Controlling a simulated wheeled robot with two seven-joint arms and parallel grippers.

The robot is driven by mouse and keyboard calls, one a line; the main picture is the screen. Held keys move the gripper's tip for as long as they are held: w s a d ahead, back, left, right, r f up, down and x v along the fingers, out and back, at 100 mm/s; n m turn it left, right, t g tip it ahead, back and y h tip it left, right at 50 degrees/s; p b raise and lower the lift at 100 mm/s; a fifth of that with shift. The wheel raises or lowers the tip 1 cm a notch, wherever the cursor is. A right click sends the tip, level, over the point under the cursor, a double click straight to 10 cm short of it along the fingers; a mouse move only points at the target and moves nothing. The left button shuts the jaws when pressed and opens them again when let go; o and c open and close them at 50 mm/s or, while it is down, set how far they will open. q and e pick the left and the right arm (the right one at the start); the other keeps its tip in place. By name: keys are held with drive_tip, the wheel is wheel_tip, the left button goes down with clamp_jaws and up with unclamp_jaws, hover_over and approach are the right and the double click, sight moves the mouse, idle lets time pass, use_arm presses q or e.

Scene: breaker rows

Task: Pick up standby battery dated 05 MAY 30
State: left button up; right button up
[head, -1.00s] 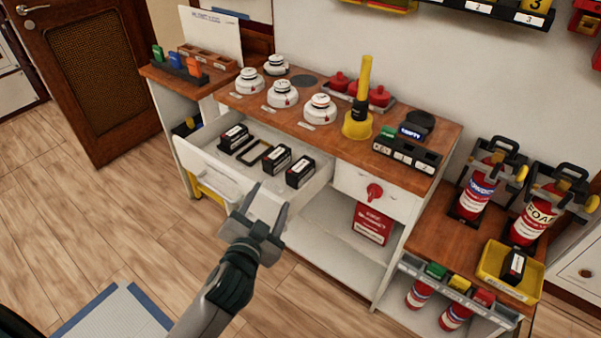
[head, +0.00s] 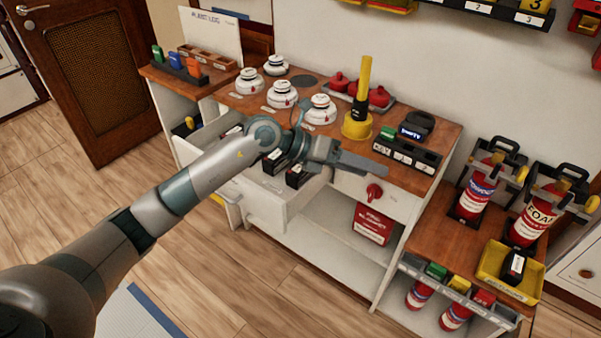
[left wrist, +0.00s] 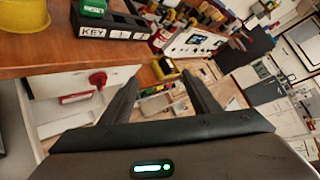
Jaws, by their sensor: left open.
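Black standby batteries with pale labels lie in the open white drawer (head: 262,208) in the head view. One battery (head: 298,175) shows just below my left forearm and another (head: 273,162) is partly covered by it; a further one (head: 231,130) is mostly hidden. Another black block (head: 514,266) lies in the yellow tray at right. The dates are too small to read. My left gripper (head: 378,165) is above the cabinet's front edge, right of the drawer, pointing right. In the left wrist view its fingers (left wrist: 163,95) are apart with nothing between them. My right gripper is not in view.
On the wooden cabinet top stand white detectors (head: 282,95), a yellow plunger-like tool (head: 358,115) and a black key rack (head: 405,153). The rack is close behind my left gripper. A red knob (head: 374,192) sticks out below it. The yellow tray (head: 492,262) is on the lower right shelf.

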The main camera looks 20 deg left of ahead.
sight(298, 165)
use_arm(q)
drive_tip(key=w+a+f+y, duration=0.1)
drive_tip(key=w+a+y, duration=0.3)
drive_tip(key=a, duration=0.7)
drive_tip(key=w+a+n+y, duration=0.1)
drive_tip(key=w+a+y, duration=0.3)
drive_tip(key=a+y, duration=0.3)
drive_tip(key=a, duration=0.4)
drive_tip(key=shift+f, duration=0.35)
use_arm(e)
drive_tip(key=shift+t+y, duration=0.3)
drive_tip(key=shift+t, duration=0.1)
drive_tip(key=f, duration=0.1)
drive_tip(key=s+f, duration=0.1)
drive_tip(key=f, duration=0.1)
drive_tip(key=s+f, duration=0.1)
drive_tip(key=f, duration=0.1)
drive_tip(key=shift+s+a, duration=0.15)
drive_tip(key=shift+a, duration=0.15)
